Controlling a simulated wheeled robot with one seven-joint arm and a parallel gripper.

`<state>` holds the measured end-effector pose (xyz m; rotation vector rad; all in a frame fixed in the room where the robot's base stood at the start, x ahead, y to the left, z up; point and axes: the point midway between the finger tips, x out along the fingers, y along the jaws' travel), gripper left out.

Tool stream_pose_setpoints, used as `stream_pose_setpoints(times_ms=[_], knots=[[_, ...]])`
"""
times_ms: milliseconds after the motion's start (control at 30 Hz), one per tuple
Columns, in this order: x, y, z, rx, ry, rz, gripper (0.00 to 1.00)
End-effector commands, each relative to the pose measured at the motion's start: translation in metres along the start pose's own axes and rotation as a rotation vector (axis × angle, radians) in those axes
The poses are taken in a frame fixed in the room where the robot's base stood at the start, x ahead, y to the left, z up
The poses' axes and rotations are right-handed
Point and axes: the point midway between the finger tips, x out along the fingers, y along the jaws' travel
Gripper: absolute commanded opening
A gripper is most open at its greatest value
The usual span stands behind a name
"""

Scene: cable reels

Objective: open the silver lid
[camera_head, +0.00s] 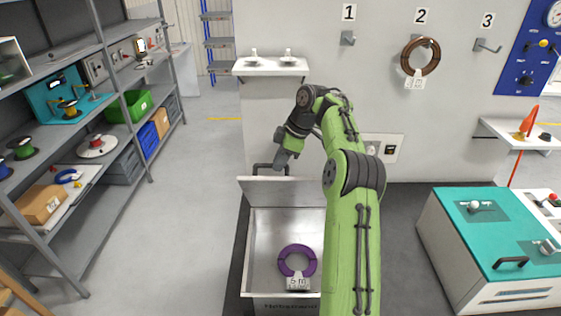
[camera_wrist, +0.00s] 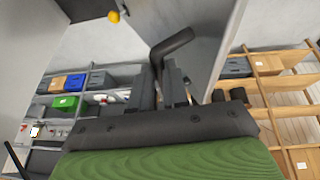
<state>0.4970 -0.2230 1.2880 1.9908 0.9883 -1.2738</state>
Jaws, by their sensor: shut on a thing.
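The silver lid (camera_head: 280,191) stands raised along the back edge of the metal bin (camera_head: 246,260), so the bin's inside shows. A black bar handle (camera_head: 262,167) sticks up at the lid's top edge. My gripper (camera_head: 283,160) is shut on this handle, behind and above the bin. In the wrist view the dark handle (camera_wrist: 172,44) lies between the two fingers, and the grey lid (camera_wrist: 205,50) is beside it. A purple cable coil (camera_head: 284,262) with a "5 m" tag (camera_head: 297,283) lies in the bin.
A teal-topped cabinet (camera_head: 478,235) stands at right. A wall shelf (camera_head: 270,66) and numbered hooks, one with a brown coil (camera_head: 434,58), are behind. Loaded shelving (camera_head: 105,120) fills the left side. The floor (camera_head: 190,210) between shelving and bin is clear.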

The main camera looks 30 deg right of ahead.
Motion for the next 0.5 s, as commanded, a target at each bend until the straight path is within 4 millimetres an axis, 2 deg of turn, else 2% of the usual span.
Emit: stream_pose_setpoints(times_ms=[67,100,233,500], knots=[[0.0069,-0.0003,0.0056,0.014,-0.003,-0.012,0.00],[0.0070,-0.0003,0.0056,0.014,-0.003,-0.012,0.18],[0.0061,-0.0003,0.0045,0.011,-0.002,-0.011,0.38],[0.0044,-0.0002,0.0025,0.006,0.000,-0.008,0.40]])
